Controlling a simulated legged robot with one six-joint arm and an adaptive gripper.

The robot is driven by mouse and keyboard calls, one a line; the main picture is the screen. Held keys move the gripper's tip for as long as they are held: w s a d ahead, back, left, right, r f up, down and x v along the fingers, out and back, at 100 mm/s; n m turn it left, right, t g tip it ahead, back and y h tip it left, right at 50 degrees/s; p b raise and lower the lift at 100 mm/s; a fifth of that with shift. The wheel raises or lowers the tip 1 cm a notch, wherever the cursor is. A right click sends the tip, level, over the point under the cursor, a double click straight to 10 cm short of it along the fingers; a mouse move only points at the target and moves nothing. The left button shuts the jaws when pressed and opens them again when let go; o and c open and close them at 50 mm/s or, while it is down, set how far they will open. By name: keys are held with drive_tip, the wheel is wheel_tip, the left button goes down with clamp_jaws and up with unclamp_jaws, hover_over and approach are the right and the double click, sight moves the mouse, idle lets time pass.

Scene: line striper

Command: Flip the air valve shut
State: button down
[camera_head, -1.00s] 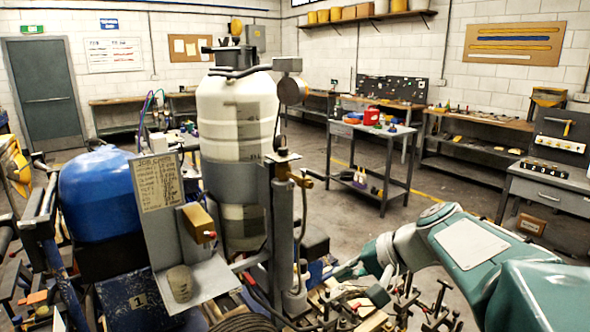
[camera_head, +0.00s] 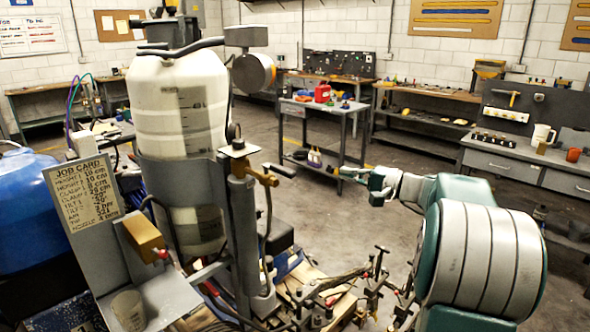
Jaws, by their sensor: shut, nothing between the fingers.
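A brass valve-like fitting (camera_head: 264,178) sits on the upright grey post beside the large white tank (camera_head: 178,105). A dark grey lever (camera_head: 281,170) sticks out to its right. I take this to be the air valve, but its exact lever position is hard to read. My gripper (camera_head: 342,172) is shut and empty. In the picture it is right of the lever, with a visible gap, and its tips point left toward the lever. My teal and white arm reaches in from the right.
A grey bracket with a job card (camera_head: 83,192), a brass block with a red tip (camera_head: 145,236) and a cup (camera_head: 129,309) stands at left. Clamps and rods (camera_head: 375,275) crowd the space below my gripper. A tool cart (camera_head: 322,105) stands behind over open floor.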

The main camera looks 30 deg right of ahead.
sight(278, 169)
drive_tip(key=shift+a, duration=0.1)
drive_tip(key=w+a, duration=0.7)
drive_tip(key=a, duration=0.2)
drive_tip(key=shift+a, duration=0.15)
idle(0.4)
